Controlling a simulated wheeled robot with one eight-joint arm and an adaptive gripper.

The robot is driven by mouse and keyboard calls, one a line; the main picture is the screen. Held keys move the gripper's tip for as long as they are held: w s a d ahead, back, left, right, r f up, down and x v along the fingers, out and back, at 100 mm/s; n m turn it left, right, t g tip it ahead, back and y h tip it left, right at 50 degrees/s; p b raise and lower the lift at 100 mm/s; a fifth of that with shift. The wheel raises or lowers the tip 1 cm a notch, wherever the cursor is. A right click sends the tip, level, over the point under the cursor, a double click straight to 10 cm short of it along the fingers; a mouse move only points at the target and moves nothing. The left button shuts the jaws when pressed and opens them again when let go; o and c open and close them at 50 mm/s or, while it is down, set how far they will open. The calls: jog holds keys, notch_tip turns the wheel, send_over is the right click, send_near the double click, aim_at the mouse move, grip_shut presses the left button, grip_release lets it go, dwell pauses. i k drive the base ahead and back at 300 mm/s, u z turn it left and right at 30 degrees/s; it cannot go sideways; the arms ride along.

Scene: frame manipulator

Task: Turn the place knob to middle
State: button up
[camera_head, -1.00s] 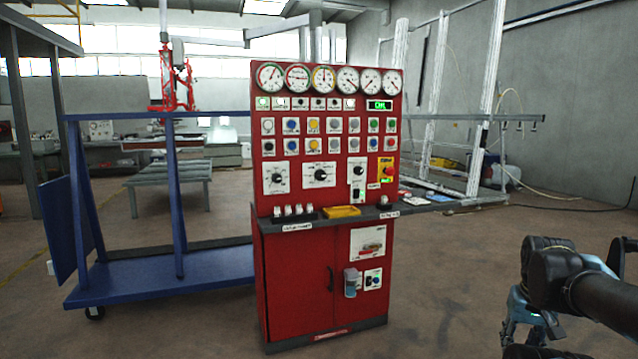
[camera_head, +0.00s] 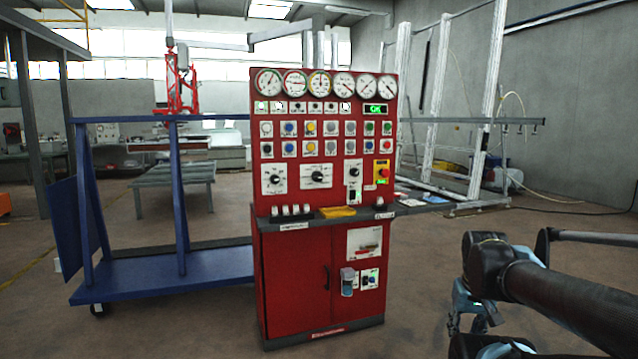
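A red control cabinet (camera_head: 292,275) stands in the middle of the view. Its front panel carries a left black rotary knob (camera_head: 274,180), a middle black rotary knob (camera_head: 318,176) and a smaller right knob (camera_head: 354,172). Their labels are too small to read, so I cannot tell which one is the place knob. The middle knob's pointer looks roughly horizontal. My gripper (camera_head: 474,325) hangs at the lower right, well apart from the panel and partly cut off by the bottom edge. Its fingertips do not show clearly.
A dark shelf ledge (camera_head: 405,210) juts out below the knobs, with a yellow tray (camera_head: 338,212) on it. Round gauges and several buttons sit above. A blue wheeled rack (camera_head: 160,284) stands at the left.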

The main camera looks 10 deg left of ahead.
aim_at(317, 177)
jog(key=u, duration=0.05)
jog(key=i, duration=1)
jog(key=z, duration=0.05)
